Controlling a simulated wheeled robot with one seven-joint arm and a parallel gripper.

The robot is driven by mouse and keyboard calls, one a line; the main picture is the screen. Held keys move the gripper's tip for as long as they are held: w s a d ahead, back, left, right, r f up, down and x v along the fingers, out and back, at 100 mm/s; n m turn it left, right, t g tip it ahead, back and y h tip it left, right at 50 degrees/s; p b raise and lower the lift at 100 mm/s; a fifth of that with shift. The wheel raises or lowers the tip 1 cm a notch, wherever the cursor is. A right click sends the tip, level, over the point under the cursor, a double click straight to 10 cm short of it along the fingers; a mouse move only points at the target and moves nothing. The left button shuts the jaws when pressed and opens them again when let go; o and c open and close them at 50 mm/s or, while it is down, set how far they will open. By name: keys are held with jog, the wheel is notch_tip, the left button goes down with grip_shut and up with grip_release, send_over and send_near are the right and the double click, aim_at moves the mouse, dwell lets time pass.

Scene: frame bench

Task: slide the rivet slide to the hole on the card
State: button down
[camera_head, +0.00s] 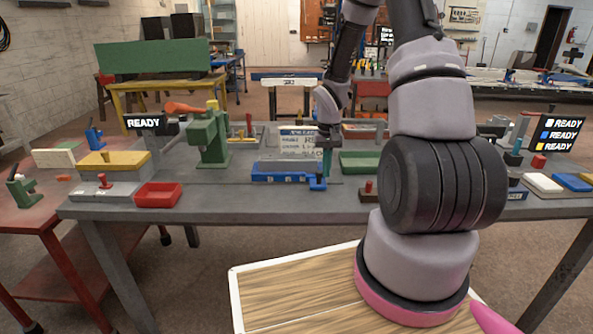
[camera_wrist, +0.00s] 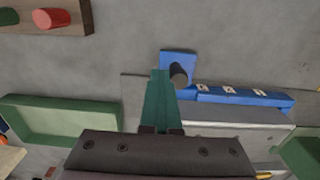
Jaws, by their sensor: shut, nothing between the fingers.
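The rivet slide is a small blue block (camera_wrist: 178,62) with a dark upright knob; in the head view it (camera_head: 318,184) sits at the right end of a blue strip (camera_head: 285,174). In the wrist view the strip (camera_wrist: 245,97) carries several small marked labels. The card (camera_head: 300,143) stands upright behind the strip, its text partly legible. My gripper (camera_head: 327,165) points down beside the slide. Its teal fingers (camera_wrist: 160,78) are together and empty, with their tips close beside the knob; I cannot tell whether they touch it.
A green tray (camera_head: 360,162) lies right of the slide, and a red tray (camera_head: 158,194) sits at the left. A green press (camera_head: 207,138) stands behind. A red knob on a block (camera_head: 369,189) is right of the slide. The bench front is mostly clear.

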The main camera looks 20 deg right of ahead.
jog(key=shift+w+a, duration=1.05)
jog(key=shift+a, duration=2.6)
jog(key=shift+w+a, duration=1.05)
jog(key=shift+a, duration=2.55)
jog(key=shift+w+a, duration=1.05)
jog(key=shift+a, duration=2.6)
jog(key=shift+d, duration=0.15)
jog(key=shift+s+d, duration=0.25)
jog(key=shift+d, duration=0.35)
notch_tip(320, 180, up, 7)
